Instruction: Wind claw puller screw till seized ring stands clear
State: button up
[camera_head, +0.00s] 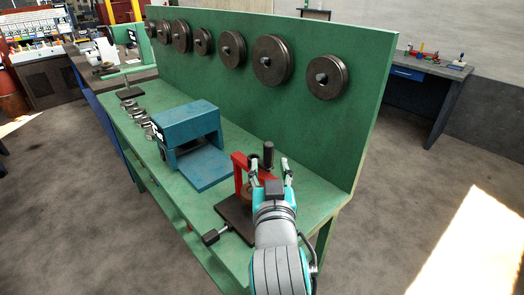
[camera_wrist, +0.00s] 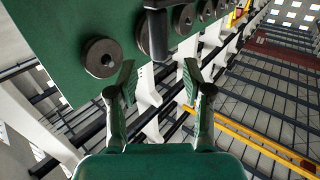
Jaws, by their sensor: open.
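A red puller frame (camera_head: 240,168) stands on a dark base plate (camera_head: 234,212) at the near right end of the green bench. A black upright handle (camera_head: 268,152) rises beside the frame. My gripper (camera_head: 271,168) is open, with the handle showing between and beyond its fingertips. In the wrist view, my open fingers (camera_wrist: 158,80) point toward a dark cylinder (camera_wrist: 157,36), likely the same handle, which shows beyond the tips; contact is not visible. A brownish part (camera_head: 246,191) shows inside the frame. The ring and screw are mostly hidden by my arm.
A blue press-like box (camera_head: 187,125) stands left of the puller, with small metal parts (camera_head: 137,115) beyond it. A dark knob (camera_head: 211,237) sticks out at the bench's front edge. A green back panel (camera_head: 300,115) carrying several steel discs (camera_head: 327,78) stands behind.

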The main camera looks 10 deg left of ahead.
aim_at(269, 152)
jog(key=x, duration=0.7)
jog(key=shift+w, duration=0.15)
grip_shut()
